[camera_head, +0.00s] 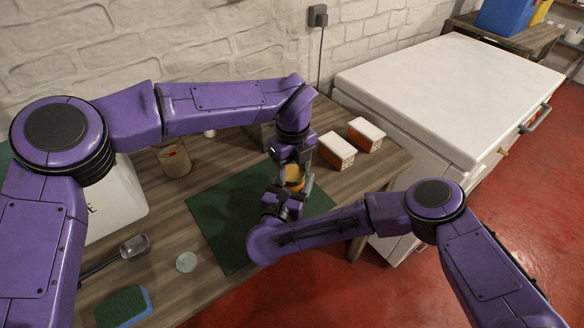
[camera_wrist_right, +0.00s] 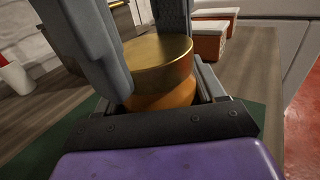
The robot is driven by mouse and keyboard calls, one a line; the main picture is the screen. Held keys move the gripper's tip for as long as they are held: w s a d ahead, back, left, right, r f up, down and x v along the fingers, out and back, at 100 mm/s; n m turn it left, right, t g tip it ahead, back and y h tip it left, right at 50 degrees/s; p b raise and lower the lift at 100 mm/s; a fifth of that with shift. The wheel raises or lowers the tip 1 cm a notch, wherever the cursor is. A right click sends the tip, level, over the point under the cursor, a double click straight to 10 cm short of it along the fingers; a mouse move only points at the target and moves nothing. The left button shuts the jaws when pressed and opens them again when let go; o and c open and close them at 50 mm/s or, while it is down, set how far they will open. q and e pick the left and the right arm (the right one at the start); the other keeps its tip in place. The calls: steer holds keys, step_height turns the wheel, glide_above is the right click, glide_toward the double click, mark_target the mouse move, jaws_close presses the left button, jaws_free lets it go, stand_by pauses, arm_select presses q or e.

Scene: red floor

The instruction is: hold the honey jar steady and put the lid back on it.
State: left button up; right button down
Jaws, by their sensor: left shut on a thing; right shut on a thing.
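The honey jar (camera_head: 294,178) stands upright at the right part of the green mat, largely hidden by my grippers in the head view. In the right wrist view its amber body (camera_wrist_right: 165,96) shows with the gold lid (camera_wrist_right: 160,55) at its top; I cannot tell whether the lid is fully seated. My left gripper (camera_head: 291,165) comes down from above, its grey fingers (camera_wrist_right: 130,45) at the lid, shut on it. My right gripper (camera_head: 283,200) is low at the near side, shut on the jar body, its fingertips mostly hidden.
The green mat (camera_head: 225,215) lies on the wooden table. Two orange-and-white boxes (camera_head: 337,150) stand behind right. At left are a brown-filled jar (camera_head: 174,159), a metal scoop (camera_head: 133,246), a pale round disc (camera_head: 186,262) and a sponge (camera_head: 124,307). A white chest (camera_head: 450,95) stands right.

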arm_select(q)
steer(key=m, duration=0.3)
steer(key=shift+m, duration=0.4)
steer(key=m, duration=1.7)
steer(key=o, duration=1.2)
steer(key=shift+o, duration=0.2)
